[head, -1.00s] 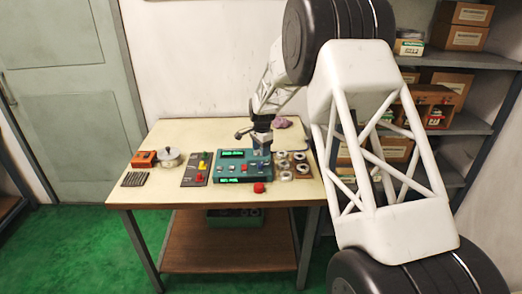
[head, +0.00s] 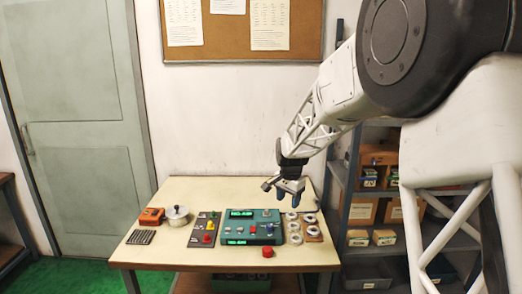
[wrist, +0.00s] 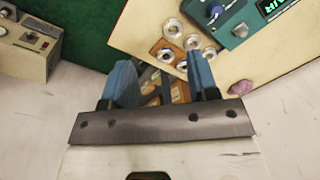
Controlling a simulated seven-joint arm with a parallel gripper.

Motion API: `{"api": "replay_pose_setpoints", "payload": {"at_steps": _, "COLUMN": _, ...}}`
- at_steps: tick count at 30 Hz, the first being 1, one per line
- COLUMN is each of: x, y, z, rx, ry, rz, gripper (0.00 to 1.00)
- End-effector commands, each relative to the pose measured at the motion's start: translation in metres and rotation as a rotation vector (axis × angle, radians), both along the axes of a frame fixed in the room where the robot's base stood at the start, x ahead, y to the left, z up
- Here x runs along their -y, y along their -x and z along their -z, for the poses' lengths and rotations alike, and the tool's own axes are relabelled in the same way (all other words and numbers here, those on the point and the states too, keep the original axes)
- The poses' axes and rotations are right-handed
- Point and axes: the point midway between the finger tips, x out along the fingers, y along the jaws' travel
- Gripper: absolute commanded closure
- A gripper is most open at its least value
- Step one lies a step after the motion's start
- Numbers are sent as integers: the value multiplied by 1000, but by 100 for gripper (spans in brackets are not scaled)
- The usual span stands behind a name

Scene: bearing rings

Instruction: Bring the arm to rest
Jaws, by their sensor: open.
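My gripper (head: 289,193) hangs above the right rear part of the table, with its blue fingers pointing down. In the wrist view my gripper (wrist: 165,85) shows its two blue fingers spread apart with nothing between them. Bearing rings (head: 293,227) lie on and beside a brown board (head: 313,234) at the table's right side, below the fingers. The rings also show in the wrist view (wrist: 174,28) beyond the fingertips.
The table (head: 160,259) holds a teal control panel (head: 236,232) with green displays, a red button (head: 267,252), a grey switch plate (head: 206,229), a pot (head: 177,215) and an orange box (head: 151,216). Shelves (head: 365,192) with boxes stand at right.

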Motion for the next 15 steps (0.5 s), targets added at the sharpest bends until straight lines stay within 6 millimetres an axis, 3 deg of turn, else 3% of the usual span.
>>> {"api": "replay_pose_setpoints", "payload": {"at_steps": 3, "x": 9, "y": 29, "z": -21, "rx": 14, "ry": 4, "rz": -44, "gripper": 45}}
{"api": "replay_pose_setpoints", "payload": {"at_steps": 15, "x": 36, "y": 128, "z": -71, "rx": 46, "ry": 24, "rz": -194, "gripper": 45}}
